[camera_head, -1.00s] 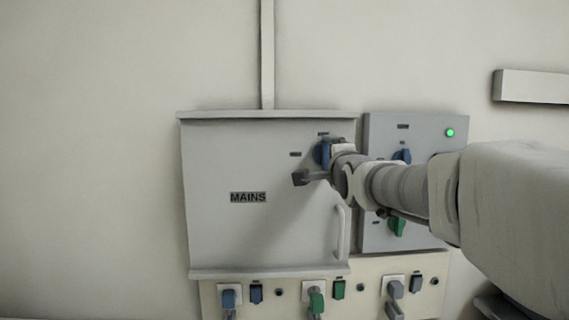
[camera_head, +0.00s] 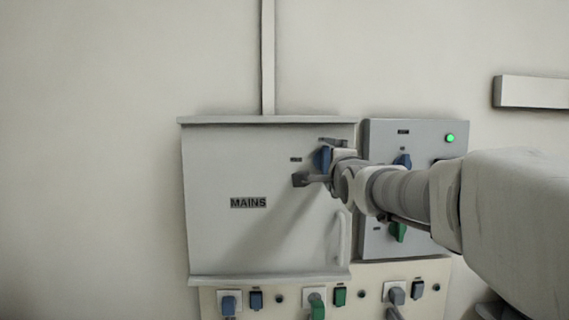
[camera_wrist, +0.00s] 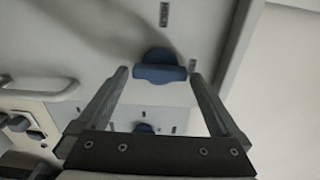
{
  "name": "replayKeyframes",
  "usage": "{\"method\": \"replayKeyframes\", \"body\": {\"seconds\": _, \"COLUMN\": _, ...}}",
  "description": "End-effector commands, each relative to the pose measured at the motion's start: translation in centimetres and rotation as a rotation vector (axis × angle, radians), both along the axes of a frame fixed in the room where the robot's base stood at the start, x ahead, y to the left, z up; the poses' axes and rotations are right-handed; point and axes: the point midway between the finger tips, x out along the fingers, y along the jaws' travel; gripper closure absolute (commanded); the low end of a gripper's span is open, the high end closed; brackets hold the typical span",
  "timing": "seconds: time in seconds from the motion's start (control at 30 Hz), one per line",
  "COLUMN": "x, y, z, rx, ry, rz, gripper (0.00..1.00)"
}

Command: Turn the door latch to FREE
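The door latch is a blue knob (camera_head: 321,158) at the upper right of the grey MAINS door (camera_head: 225,240). Its grip bar stands about upright in the head view. It also shows in the wrist view (camera_wrist: 160,73), where the bar lies across the picture. In the wrist view the open fingers (camera_wrist: 158,78) lie either side of the latch with gaps; no contact shows. My wrist hides part of the door's right edge.
A door handle (camera_head: 341,238) is below the latch. A grey panel (camera_head: 378,240) with a blue knob (camera_head: 403,160), a green knob (camera_head: 398,231) and a lit green lamp (camera_head: 450,138) is close on the right. Sockets with plugs line the strip below. The wall at left is clear.

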Motion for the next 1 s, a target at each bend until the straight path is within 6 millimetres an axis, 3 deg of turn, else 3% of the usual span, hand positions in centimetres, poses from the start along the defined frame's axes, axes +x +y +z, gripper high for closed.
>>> {"method": "replayKeyframes", "body": {"seconds": 0.27, "x": -1.9, "y": 0.0, "z": 0.0, "rx": 0.000, "ry": -0.001, "rz": 0.000, "gripper": 0.00}}
{"method": "replayKeyframes", "body": {"seconds": 1.0, "x": -14.5, "y": 0.0, "z": 0.1, "rx": 0.001, "ry": -0.003, "rz": -0.001, "gripper": 0.00}}
